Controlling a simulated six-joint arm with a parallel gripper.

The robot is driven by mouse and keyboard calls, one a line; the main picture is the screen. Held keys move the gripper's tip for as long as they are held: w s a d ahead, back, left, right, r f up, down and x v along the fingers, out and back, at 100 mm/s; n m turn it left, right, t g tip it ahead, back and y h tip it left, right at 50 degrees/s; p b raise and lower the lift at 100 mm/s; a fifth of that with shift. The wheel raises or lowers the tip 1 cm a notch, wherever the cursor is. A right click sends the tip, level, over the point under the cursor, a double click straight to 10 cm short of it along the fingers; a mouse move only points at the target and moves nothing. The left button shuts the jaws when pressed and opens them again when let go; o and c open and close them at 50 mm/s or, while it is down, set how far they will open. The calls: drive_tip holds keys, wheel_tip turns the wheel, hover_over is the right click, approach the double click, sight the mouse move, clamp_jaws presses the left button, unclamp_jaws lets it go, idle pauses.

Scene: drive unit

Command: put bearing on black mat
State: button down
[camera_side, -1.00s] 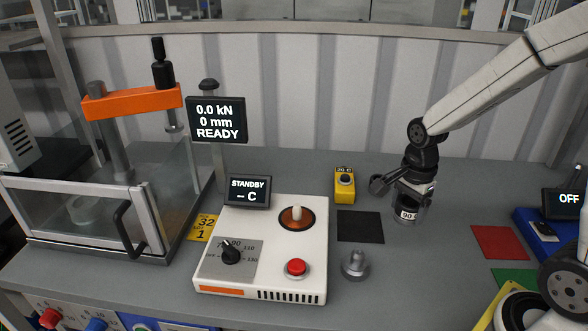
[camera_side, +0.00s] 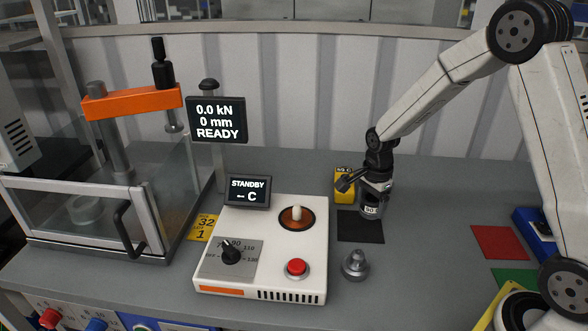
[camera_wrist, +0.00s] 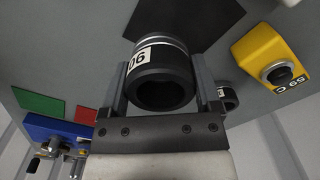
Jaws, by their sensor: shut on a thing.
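My gripper (camera_side: 372,198) is shut on the bearing (camera_side: 370,211), a dark ring with a white label. It holds the bearing at the right part of the black mat (camera_side: 352,230) in the side view; I cannot tell whether the bearing touches the mat. In the wrist view the bearing (camera_wrist: 160,75) sits between the two fingers of my gripper (camera_wrist: 166,80), its open bore facing the camera. The black mat (camera_wrist: 185,18) shows behind it there.
A yellow box (camera_side: 344,190) stands just behind the mat. A metal stepped part (camera_side: 355,264) stands in front of it. The white heater unit (camera_side: 275,250) is to the left. Red (camera_side: 500,242) and green (camera_side: 514,278) mats lie at right, with bare bench between.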

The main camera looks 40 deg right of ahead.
sight(359, 225)
drive_tip(key=shift+w+d+f, duration=0.2)
drive_tip(key=shift+w+f, duration=0.95)
drive_tip(key=shift+f, duration=0.2)
drive_tip(key=shift+w+f, duration=0.25)
drive_tip(key=shift+f, duration=1.6)
drive_tip(key=shift+f, duration=0.15)
unclamp_jaws()
wheel_tip(359, 225, up, 12)
